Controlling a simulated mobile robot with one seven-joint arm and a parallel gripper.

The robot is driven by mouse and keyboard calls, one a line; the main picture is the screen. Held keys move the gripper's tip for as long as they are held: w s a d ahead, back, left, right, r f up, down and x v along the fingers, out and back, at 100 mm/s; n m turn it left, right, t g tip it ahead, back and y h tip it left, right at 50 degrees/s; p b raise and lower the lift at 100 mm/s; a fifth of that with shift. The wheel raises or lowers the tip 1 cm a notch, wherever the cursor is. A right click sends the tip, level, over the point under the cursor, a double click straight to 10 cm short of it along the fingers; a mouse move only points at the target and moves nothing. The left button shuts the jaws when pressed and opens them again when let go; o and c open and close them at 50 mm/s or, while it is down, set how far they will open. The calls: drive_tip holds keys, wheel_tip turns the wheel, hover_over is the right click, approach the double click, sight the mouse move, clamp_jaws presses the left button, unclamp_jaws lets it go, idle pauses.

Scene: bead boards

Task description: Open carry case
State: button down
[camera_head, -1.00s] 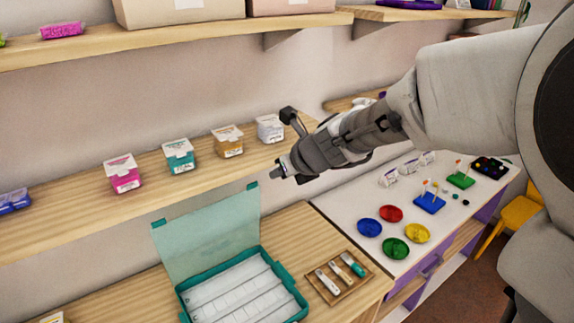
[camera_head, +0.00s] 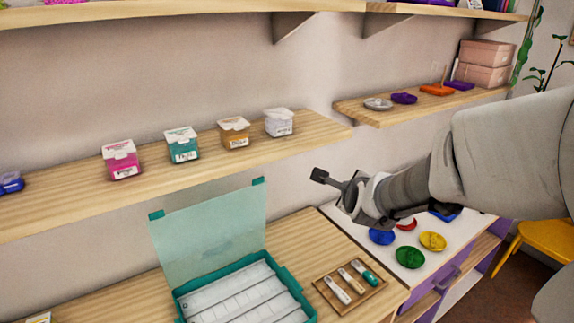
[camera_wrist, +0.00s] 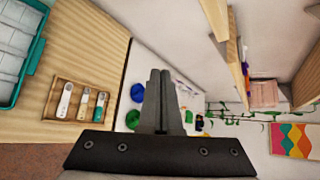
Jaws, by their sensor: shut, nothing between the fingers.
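The teal carry case (camera_head: 304,297) stands on the lower wooden counter. Its translucent lid (camera_head: 212,232) is raised and leans back toward the wall, so the case is open. White divided rows show inside it. Part of the case also shows at the left edge of the wrist view (camera_wrist: 20,52). My gripper (camera_head: 345,203) is to the right of the case and above it, over the counter's right end, apart from the lid. In the wrist view my gripper's fingers (camera_wrist: 161,100) are together and empty. The fingertips are hard to make out in the head view.
A wooden tray (camera_head: 334,305) with three small tools lies right of the case. Small boxes (camera_head: 181,144) stand on the shelf (camera_head: 75,204) above. A white table with blue (camera_head: 381,237), green (camera_head: 410,257) and yellow (camera_head: 433,241) dishes lies to the right.

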wheel_tip(320, 180, down, 2)
drive_tip(key=n+t+b, duration=0.1)
drive_tip(key=n, duration=0.1)
drive_tip(key=n+t+y+b, duration=0.2)
drive_tip(key=n+y+b, duration=0.7)
drive_tip(key=n+y, duration=0.2)
approach(260, 179)
drive_tip(key=p+x, duration=0.1)
drive_tip(key=x, duration=0.6)
drive_tip(key=shift+f, duration=0.15)
drive_tip(key=shift+w+a+r+p, duration=0.2)
drive_tip(key=shift+r+p, duration=0.05)
drive_tip(key=shift+p, duration=0.3)
drive_tip(key=shift+g+h, duration=0.6)
drive_tip(key=shift+g, duration=0.3)
drive_tip(key=p+x, duration=0.1)
drive_tip(key=x, duration=0.1)
drive_tip(key=p+x, duration=0.2)
drive_tip(key=r+p+x, duration=0.1)
drive_tip(key=p, duration=0.1)
drive_tip(key=shift+w+a+f, duration=0.1)
drive_tip(key=shift+w+a, duration=0.15)
drive_tip(key=shift+w, duration=0.1)
drive_tip(key=shift+s+d, duration=0.1)
drive_tip(key=shift+s, duration=0.05)
